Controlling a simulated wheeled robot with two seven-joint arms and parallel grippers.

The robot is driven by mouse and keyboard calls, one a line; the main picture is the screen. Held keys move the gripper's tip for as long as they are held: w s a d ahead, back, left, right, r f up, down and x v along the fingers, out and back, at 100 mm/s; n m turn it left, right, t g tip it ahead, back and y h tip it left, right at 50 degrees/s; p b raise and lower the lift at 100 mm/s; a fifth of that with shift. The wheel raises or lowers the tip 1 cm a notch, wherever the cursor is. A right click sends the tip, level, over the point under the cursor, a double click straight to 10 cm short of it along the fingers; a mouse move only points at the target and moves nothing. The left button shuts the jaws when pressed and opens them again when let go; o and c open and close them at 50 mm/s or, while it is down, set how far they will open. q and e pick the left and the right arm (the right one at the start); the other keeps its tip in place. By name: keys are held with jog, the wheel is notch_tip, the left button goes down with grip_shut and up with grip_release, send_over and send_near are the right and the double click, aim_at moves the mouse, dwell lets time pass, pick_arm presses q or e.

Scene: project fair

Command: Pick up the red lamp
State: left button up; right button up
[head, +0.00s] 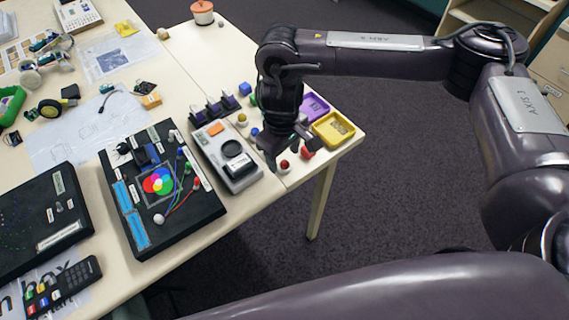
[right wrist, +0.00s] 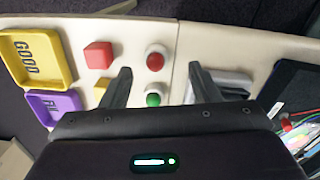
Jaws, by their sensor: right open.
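The red lamp (head: 284,165), a small red dome on a pale base, stands near the table's front right edge. In the right wrist view the red lamp (right wrist: 155,58) lies just beyond and roughly between the two fingertips. My right gripper (head: 288,153) is over this corner, pointing down. Its fingers (right wrist: 160,70) are apart and hold nothing. A green lamp (right wrist: 153,99) shows between the fingers, closer to the palm in the picture. My left gripper is not in view.
A red cube (right wrist: 98,55) sits beside the red lamp. Yellow (head: 333,128) and purple (head: 314,106) trays lie right of the gripper. A grey device (head: 226,158) and a black board (head: 125,198) with coloured discs are to the left.

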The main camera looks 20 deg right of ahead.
aim_at(285, 162)
jog(key=f, duration=0.3)
jog(key=shift+w+d+f+p, duration=0.3)
jog(key=shift+w+f, duration=0.05)
jog(key=shift+f, duration=0.5)
jog(key=shift+s, duration=0.1)
jog(key=c, duration=1.1)
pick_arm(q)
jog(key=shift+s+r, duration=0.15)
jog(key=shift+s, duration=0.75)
pick_arm(e)
jog(key=shift+o, duration=0.2)
jog(key=shift+r, duration=0.15)
